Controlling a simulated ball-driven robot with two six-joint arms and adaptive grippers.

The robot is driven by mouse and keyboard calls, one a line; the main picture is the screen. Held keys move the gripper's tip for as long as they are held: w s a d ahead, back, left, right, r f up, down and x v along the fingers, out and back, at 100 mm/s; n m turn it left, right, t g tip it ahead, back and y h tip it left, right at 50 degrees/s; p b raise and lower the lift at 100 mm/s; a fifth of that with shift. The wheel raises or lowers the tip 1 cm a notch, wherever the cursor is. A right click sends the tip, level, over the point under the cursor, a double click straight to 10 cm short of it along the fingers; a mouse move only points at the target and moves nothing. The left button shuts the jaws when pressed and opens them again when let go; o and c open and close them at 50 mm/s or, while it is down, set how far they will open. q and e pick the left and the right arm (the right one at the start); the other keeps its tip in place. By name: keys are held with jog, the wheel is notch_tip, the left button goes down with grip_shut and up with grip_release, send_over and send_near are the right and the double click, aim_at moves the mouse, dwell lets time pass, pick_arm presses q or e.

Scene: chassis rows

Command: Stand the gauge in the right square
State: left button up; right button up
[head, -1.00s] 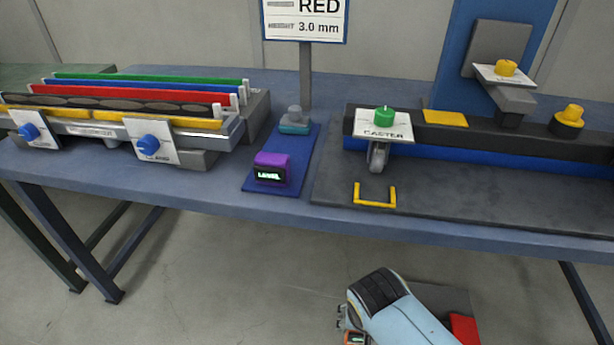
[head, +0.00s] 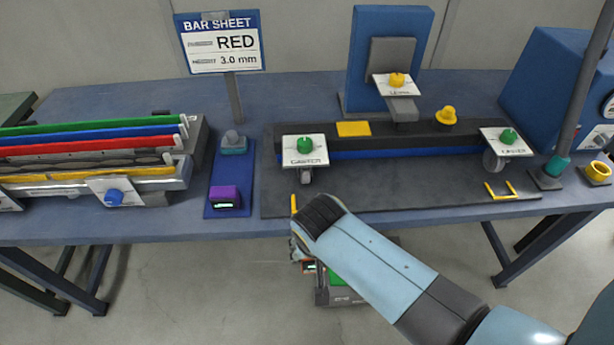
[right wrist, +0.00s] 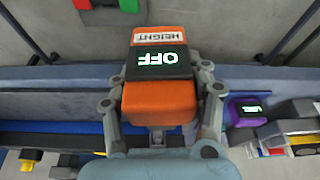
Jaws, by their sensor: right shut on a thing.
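My right gripper (head: 298,250) is shut on the orange gauge (right wrist: 160,100), marked HEIGHT, whose dark screen reads OFF in the right wrist view. In the head view only a sliver of the gauge (head: 309,267) shows below the fingers, in front of the bench edge. The right yellow square outline (head: 500,191) is empty on the dark plate (head: 410,202), before the right caster. The left yellow outline (head: 294,204) is mostly hidden behind my right gripper and forearm. The gauge is well left of the right outline. My left gripper is not in view.
Casters with white cards (head: 304,150) and green knobs hang at both ends of the dark rail (head: 440,140). A purple device (head: 225,198) stands on a blue mat at left; a sign (head: 218,43) reads RED 3.0 mm. A dark post (head: 580,90) rises at right.

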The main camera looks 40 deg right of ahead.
jog(key=w+d+b, duration=0.1)
jog(key=w+d, duration=0.1)
jog(key=w, duration=0.1)
jog(key=w+d+b, duration=0.1)
jog(key=w+d, duration=0.1)
jog(key=w, duration=0.2)
jog(key=w+d+b, duration=0.2)
jog(key=w, duration=0.1)
jog(key=shift+w+d+f, duration=0.25)
jog(key=shift+w+f, duration=0.05)
jog(key=shift+f, duration=0.05)
jog(key=shift+w+d+r+b, duration=0.25)
jog(key=shift+w+d+b, duration=0.2)
jog(key=shift+w, duration=0.3)
jog(key=w+d+b, duration=0.1)
jog(key=b, duration=0.1)
jog(key=w+d+f+b, duration=0.1)
jog(key=w+b, duration=0.1)
jog(key=shift+w+f, duration=0.1)
